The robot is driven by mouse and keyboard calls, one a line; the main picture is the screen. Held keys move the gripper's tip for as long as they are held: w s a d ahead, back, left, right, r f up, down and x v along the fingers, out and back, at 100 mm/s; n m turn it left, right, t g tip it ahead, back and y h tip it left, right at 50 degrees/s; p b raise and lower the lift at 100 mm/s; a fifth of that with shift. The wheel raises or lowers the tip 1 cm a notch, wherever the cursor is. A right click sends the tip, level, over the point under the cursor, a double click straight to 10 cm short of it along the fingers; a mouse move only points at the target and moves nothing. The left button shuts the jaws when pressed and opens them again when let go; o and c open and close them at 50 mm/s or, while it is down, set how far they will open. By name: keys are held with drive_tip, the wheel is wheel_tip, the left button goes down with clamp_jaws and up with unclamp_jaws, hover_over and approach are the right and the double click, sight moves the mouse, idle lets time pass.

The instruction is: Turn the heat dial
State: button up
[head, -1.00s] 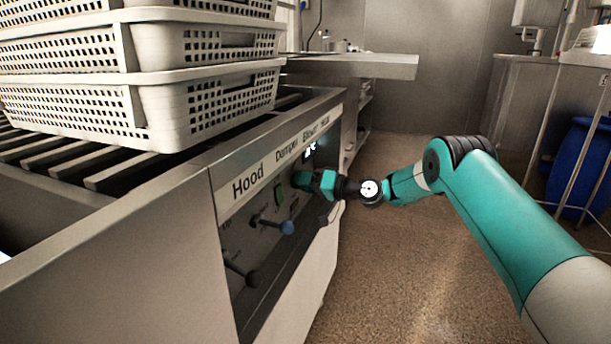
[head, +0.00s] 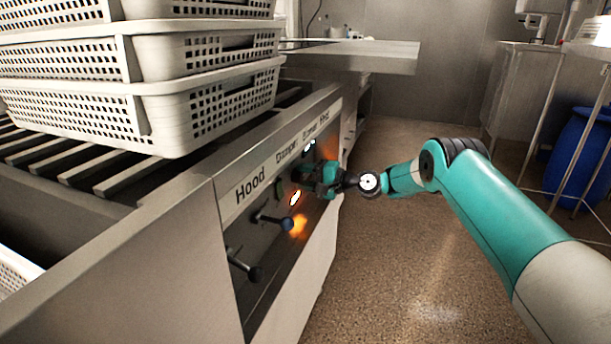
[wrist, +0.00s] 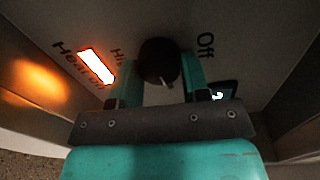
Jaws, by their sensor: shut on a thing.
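The heat dial (wrist: 158,60) is a round black knob on the panel, in the upper middle of the wrist view. My gripper (wrist: 156,85) is shut on it, with one teal finger on either side. The word "Off" (wrist: 205,46) is to the right of the knob, and a "Heat on" lamp (wrist: 97,66) glows bright orange-white to its left. In the head view my gripper (head: 318,176) is at the front panel (head: 262,262) and hides the dial. The lit lamp (head: 295,198) also shows there.
Levers with a blue knob (head: 285,224) and a black knob (head: 255,273) stick out from the panel nearer to me. White perforated baskets (head: 172,117) are stacked on the machine's rollers. The floor (head: 400,270) to the right is clear. A blue barrel (head: 585,150) stands at far right.

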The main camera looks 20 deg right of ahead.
drive_tip(key=shift+f+m, duration=0.1)
drive_tip(key=shift+m, duration=0.4)
drive_tip(key=o, duration=0.9)
